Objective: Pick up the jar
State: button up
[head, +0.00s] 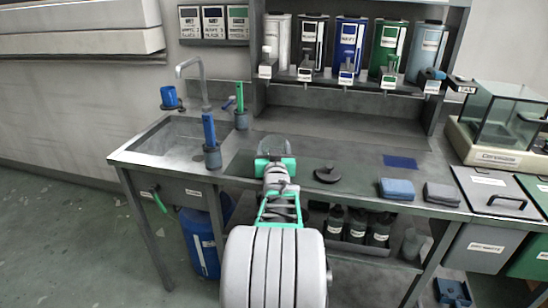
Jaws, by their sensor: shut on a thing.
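My gripper (275,160), with teal parts, is over the metal counter (345,178) in the middle of the head view, its fingers pointing away from me. It is shut on the jar (274,146), a grey, see-through thing that shows just beyond the teal parts. My gripper and arm hide the near side of the jar. I cannot tell whether the jar touches the counter.
A dark round thing (327,174) lies right of my gripper. Folded blue (396,189) and grey cloths (441,195) lie further right. A brush holder (212,157) and a sink (180,137) are left. Several dispensers (348,45) hang behind; a glass case (505,120) stands at right.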

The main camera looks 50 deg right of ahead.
jog(key=c, duration=0.5)
jog(key=shift+r, duration=0.1)
